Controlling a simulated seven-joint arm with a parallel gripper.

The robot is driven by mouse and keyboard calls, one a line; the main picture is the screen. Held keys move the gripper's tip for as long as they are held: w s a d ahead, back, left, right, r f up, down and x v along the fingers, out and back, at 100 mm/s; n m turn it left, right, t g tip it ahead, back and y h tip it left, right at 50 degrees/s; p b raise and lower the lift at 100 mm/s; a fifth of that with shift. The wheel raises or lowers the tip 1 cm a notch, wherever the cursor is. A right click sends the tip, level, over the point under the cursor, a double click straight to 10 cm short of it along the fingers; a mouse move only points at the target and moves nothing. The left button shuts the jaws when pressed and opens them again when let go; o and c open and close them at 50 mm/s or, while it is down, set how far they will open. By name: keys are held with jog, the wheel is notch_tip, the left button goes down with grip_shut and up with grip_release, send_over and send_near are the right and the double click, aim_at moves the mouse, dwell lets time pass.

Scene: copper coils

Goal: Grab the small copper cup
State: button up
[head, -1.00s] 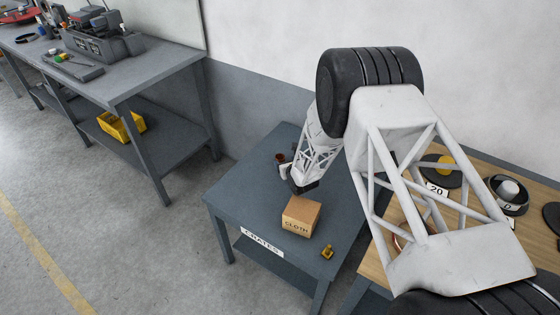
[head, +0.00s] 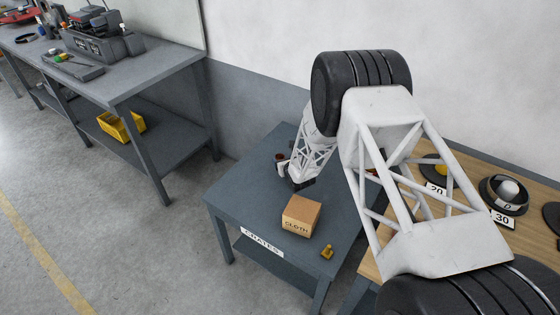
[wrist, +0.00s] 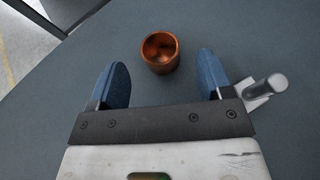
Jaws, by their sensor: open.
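The small copper cup (wrist: 160,52) stands on the grey table, its open mouth facing the wrist camera. In the wrist view it is just beyond the fingertips, roughly midway between them. I cannot tell if the cup's near edge is level with the fingertips. In the head view the cup (head: 280,157) shows small and dark at the left of my gripper, partly hidden by it.
The grey table (head: 235,195) also holds a cardboard box marked CLOTH (head: 301,215) and a small yellow-brown object (head: 327,252) near its front edge. A metal peg-like object (wrist: 265,90) lies right of my right finger. A wooden table (head: 455,225) with dark discs stands at the right.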

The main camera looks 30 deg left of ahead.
aim_at(279, 155)
jog(key=shift+w+a, duration=0.1)
jog(key=shift+a, duration=0.05)
jog(key=shift+x, duration=2.45)
jog(key=shift+f, duration=0.1)
jog(key=c, duration=1)
notch_tip(279, 155, up, 10)
